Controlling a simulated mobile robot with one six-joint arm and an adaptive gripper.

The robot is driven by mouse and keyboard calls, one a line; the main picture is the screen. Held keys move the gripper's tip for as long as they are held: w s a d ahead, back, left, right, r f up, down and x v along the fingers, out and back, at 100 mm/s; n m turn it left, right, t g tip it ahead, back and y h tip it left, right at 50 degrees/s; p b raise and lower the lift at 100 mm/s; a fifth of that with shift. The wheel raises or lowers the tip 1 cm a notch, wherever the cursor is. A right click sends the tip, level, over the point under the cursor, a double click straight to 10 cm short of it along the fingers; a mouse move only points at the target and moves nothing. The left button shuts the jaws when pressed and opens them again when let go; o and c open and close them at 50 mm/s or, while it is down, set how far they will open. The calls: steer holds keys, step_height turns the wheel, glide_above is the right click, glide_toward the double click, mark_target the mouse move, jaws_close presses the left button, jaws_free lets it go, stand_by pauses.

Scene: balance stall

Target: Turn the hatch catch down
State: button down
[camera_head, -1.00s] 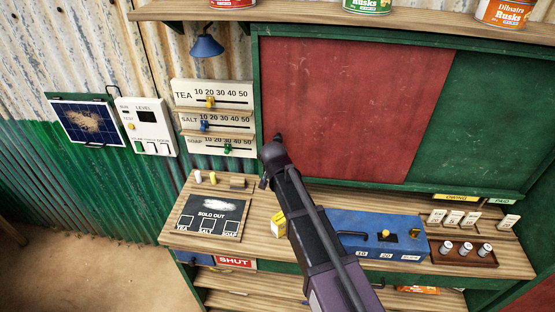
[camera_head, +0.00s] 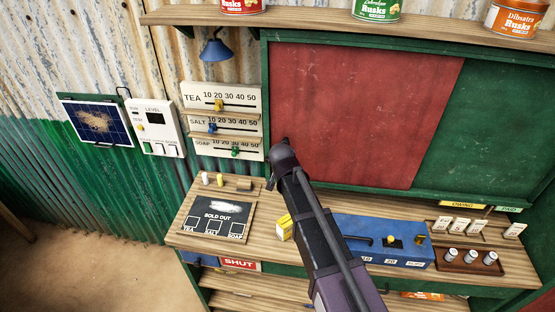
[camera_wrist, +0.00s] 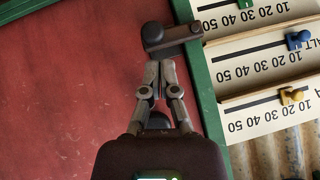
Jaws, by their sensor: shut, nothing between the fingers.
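The hatch catch (camera_wrist: 184,40) shows in the wrist view as a dark bar with a round knob, lying across the edge between the red hatch panel (camera_wrist: 80,100) and the green frame (camera_wrist: 203,90). That view is upside down, as the scale numbers show. My gripper (camera_wrist: 156,66) is shut and empty. Its fingertips are right by the catch's bar, close to the knob; I cannot tell whether they touch. In the head view my arm's end covers most of the catch area at the red panel's (camera_head: 370,110) left edge.
Scale boards with sliders (camera_head: 222,122) hang just left of the hatch frame. The counter (camera_head: 185,215) below holds a blue box (camera_head: 370,225), a yellow packet (camera_head: 284,228) and a sold-out board (camera_head: 215,222). A shelf with tins (camera_head: 376,8) runs above.

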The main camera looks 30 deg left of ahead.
steer(key=w+d+p+v, duration=0.1)
steer(key=w+p+v, duration=0.1)
steer(key=p+v, duration=0.6)
steer(key=v, duration=0.4)
steer(key=shift+d+r, duration=0.15)
steer(key=shift+d, duration=0.1)
steer(key=shift+w, duration=0.15)
steer(key=w+d+f+m+g+h+b, duration=0.1)
steer(key=w+d+f+h+b, duration=0.2)
steer(key=d, duration=0.7)
steer(key=w+d+f+g+b, duration=0.1)
steer(key=d+f+b, duration=0.1)
steer(key=d+f, duration=0.5)
steer(key=w+d+f+m+g+h+b, duration=0.1)
steer(key=w+d+f+h+b, duration=0.15)
steer(key=d, duration=0.95)
steer(key=s+d+f+g+b, duration=0.1)
steer(key=s+d+f+b, duration=0.1)
steer(key=d, duration=0.6)
steer(key=s+d+f+m+g+b, duration=0.1)
steer(key=s+d+f+b, duration=0.2)
steer(key=d, duration=0.5)
steer(key=s+d+f+g+b, duration=0.2)
steer(key=s+d+f, duration=0.1)
steer(key=d, duration=0.5)
steer(key=shift+s+d+f+m+b, duration=0.15)
steer(key=shift+s+f+m+b, duration=0.1)
steer(key=shift+f+m+b, duration=0.15)
